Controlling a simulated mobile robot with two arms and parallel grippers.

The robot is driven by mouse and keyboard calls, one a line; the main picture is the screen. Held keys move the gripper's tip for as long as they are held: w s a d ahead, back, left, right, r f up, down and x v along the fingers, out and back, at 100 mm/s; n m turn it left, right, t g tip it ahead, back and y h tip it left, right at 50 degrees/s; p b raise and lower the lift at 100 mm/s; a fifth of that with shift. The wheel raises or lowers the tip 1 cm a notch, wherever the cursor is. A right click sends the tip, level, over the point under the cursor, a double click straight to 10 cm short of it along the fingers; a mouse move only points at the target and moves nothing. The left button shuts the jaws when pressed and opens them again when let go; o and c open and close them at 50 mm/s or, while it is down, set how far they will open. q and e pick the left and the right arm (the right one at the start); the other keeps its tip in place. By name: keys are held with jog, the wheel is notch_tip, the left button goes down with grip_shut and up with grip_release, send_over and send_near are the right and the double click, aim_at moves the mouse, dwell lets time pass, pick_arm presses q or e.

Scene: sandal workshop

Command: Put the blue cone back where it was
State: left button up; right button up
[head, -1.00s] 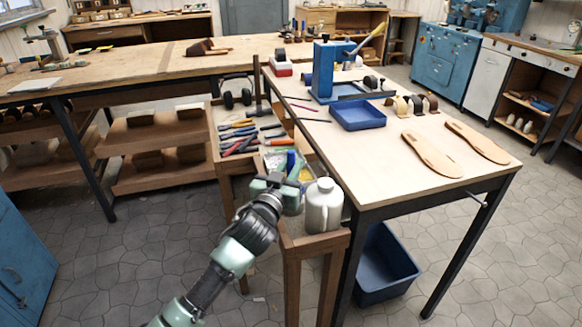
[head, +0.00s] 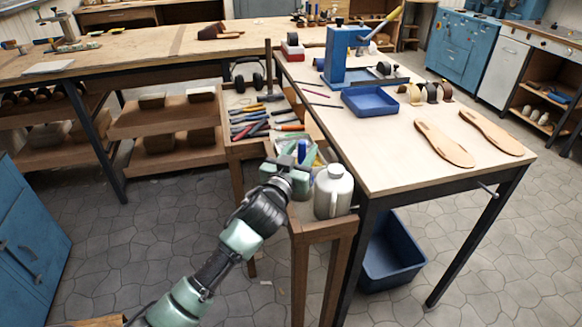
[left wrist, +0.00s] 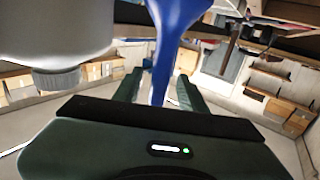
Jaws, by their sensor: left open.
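The blue cone (head: 302,151) shows as a small blue shape at the near end of the tool tray, just beyond my left gripper (head: 298,168). In the left wrist view the blue cone (left wrist: 176,28) is close up, tapering down between the two fingers of the left gripper (left wrist: 160,88). The fingers are open, one on each side of it; I cannot tell whether they touch it. The cone's lower part and what it rests in are partly hidden by the gripper. My right gripper is out of view.
A grey-white bottle (head: 333,192) stands close to the right of the gripper and shows large in the left wrist view (left wrist: 55,30). Several hand tools (head: 262,126) lie in the tray behind. The workbench (head: 400,165) with soles and a blue tray (head: 370,102) is to the right.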

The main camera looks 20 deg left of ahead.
pick_arm(q)
jog(key=s, duration=1.2)
jog(key=shift+a+f+b, duration=0.15)
jog(key=shift+a+b, duration=0.05)
jog(key=shift+b, duration=0.2)
